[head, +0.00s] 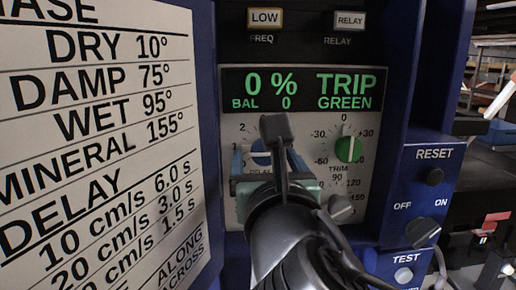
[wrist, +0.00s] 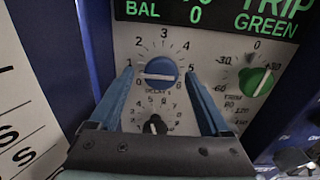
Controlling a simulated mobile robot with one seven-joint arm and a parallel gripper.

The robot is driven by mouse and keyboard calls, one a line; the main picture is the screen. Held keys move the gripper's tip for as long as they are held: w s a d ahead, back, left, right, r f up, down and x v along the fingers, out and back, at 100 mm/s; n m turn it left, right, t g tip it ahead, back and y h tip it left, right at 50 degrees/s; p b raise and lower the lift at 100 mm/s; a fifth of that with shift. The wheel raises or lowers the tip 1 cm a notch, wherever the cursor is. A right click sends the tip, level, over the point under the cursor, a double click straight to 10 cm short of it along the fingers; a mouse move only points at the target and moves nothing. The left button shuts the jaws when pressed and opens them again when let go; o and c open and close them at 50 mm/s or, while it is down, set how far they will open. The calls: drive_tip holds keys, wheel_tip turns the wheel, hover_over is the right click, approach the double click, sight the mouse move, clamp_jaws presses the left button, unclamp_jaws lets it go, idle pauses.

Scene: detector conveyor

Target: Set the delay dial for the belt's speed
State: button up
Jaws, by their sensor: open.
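In the head view the dial (head: 261,152) is mostly hidden by my arm. My gripper (wrist: 160,74) is open, with a blue finger on each side of the dial and a gap to both. The chart (head: 100,130) at the left lists delays: 10 cm/s 6.0 s, 20 cm/s 3.0 s, and a row ending 1.5 s.
A green dial (wrist: 257,82) stands right of the right finger. A small black knob (wrist: 154,125) lies below the blue dial. The display (head: 300,90) reads 0 %, TRIP, GREEN, BAL 0. RESET (head: 434,176), an off/on switch (head: 423,232) and TEST (head: 403,275) are at the right.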

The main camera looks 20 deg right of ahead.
drive_tip(key=shift+s+r, duration=0.1)
drive_tip(key=shift+s, duration=0.05)
clamp_jaws()
idle(0.4)
drive_tip(key=shift+m+b, duration=0.3)
